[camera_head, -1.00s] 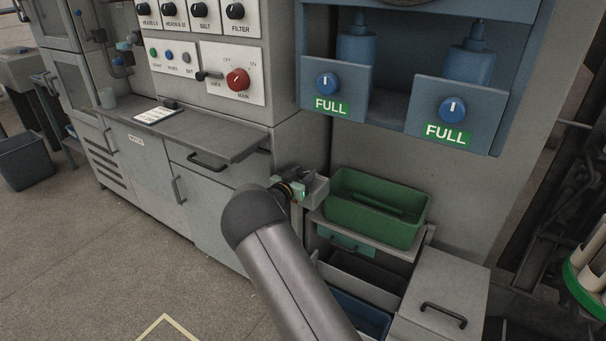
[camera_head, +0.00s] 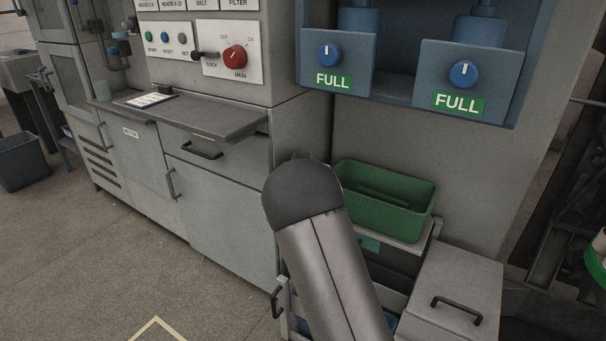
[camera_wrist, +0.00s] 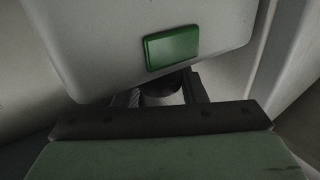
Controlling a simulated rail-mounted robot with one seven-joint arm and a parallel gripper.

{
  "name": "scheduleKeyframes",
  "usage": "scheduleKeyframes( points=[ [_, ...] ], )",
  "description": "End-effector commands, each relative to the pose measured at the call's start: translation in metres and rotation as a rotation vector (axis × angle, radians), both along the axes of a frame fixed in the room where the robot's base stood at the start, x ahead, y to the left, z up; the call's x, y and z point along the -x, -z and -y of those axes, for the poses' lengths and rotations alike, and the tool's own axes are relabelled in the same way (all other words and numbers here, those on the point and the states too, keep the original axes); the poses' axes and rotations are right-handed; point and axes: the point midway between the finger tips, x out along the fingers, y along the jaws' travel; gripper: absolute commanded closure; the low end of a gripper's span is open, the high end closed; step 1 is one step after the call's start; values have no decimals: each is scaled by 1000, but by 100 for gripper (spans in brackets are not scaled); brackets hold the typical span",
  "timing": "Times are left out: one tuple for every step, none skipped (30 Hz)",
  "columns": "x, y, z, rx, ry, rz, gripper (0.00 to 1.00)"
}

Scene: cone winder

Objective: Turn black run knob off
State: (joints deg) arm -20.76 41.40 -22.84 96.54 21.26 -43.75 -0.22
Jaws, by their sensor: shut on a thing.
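In the wrist view, my gripper (camera_wrist: 163,98) has its two dark fingers on either side of a dark round knob (camera_wrist: 160,88), which looks like the black run knob. It is shut on it. The knob shows only in part, at the lower edge of a pale grey housing (camera_wrist: 110,45) with a green rectangle (camera_wrist: 172,47). I cannot read the knob's position. In the head view my own arm hides the gripper and the knob.
A green tray (camera_head: 430,208) lies just right of my arm, above a stack of drawers. A grey shelf (camera_head: 215,120) juts out at left. Panels with a red main switch (camera_head: 234,58) and blue knobs (camera_head: 463,74) are above.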

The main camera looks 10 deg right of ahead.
Motion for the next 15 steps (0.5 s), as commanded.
scheduleKeyframes(
  points=[
    [1,8,3,-3,-29,2,85],
    [1,8,3,-3,-50,1,85],
    [1,7,4,-2,-76,1,85],
    [1,6,3,-2,-96,0,85],
    [1,6,3,-1,-114,-1,85],
    [1,6,3,-1,-136,-1,85],
    [0,5,3,-2,-152,-1,85],
    [0,5,3,0,-166,-2,85],
    [0,4,2,-1,-183,-1,85],
    [0,4,2,1,-196,-3,85],
    [0,4,2,1,-207,-3,85],
    [0,4,2,1,-219,-3,85],
    [0,3,2,1,-227,-3,85],
    [0,3,1,1,-235,-3,85],
    [0,3,1,1,-243,-3,85]
  ],
)
